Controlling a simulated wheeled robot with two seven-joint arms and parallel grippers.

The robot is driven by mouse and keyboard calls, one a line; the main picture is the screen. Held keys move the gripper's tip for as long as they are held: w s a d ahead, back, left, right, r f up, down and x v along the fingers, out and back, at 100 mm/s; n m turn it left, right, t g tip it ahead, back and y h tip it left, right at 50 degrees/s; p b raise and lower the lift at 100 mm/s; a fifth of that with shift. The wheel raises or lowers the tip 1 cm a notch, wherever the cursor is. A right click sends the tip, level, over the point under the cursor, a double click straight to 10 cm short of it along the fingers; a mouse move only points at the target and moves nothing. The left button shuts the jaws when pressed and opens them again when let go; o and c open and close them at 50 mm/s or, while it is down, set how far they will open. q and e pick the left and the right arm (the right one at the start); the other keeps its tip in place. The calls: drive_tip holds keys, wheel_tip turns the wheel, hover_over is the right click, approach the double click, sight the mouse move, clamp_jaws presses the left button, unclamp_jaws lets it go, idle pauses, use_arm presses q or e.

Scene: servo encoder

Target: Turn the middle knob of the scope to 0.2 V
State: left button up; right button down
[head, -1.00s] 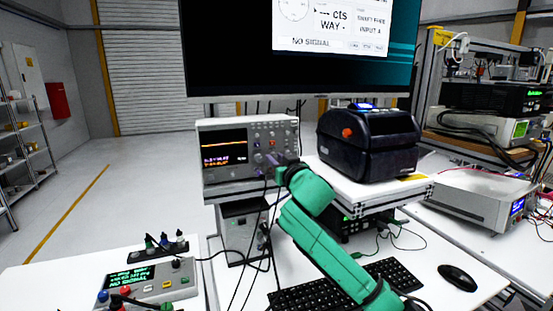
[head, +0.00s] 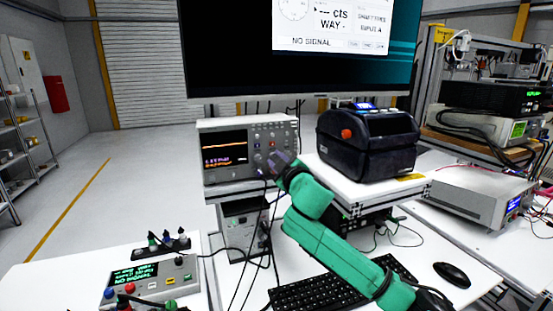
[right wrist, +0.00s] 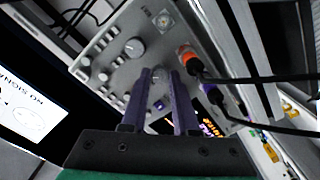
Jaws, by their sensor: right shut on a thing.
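The scope (head: 211,176) is a grey box with a lit screen (head: 225,148), standing on the bench below the monitor. Its knobs and buttons are on the right of its front panel. My right gripper (head: 274,159) reaches this panel from the right. In the right wrist view its two purple fingers (right wrist: 163,78) point at the panel, a small gap apart, shut on a scope knob mostly hidden between them. Another round knob (right wrist: 134,48) shows free beside the fingertips. The knob's setting and the small screen text cannot be read. My left gripper is not in view.
An orange-ended plug (right wrist: 188,58) and dark cables sit close to the fingers. A black device (head: 368,145) with a red button stands right of the scope. A keyboard (head: 320,292), mouse (head: 454,275) and small control box (head: 150,282) lie in front. The monitor (head: 230,60) hangs above.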

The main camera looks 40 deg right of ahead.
drive_tip(key=shift+n, duration=0.4)
drive_tip(key=c, duration=0.9)
unclamp_jaws()
drive_tip(key=shift+c, duration=0.2)
drive_tip(key=shift+f, duration=0.1)
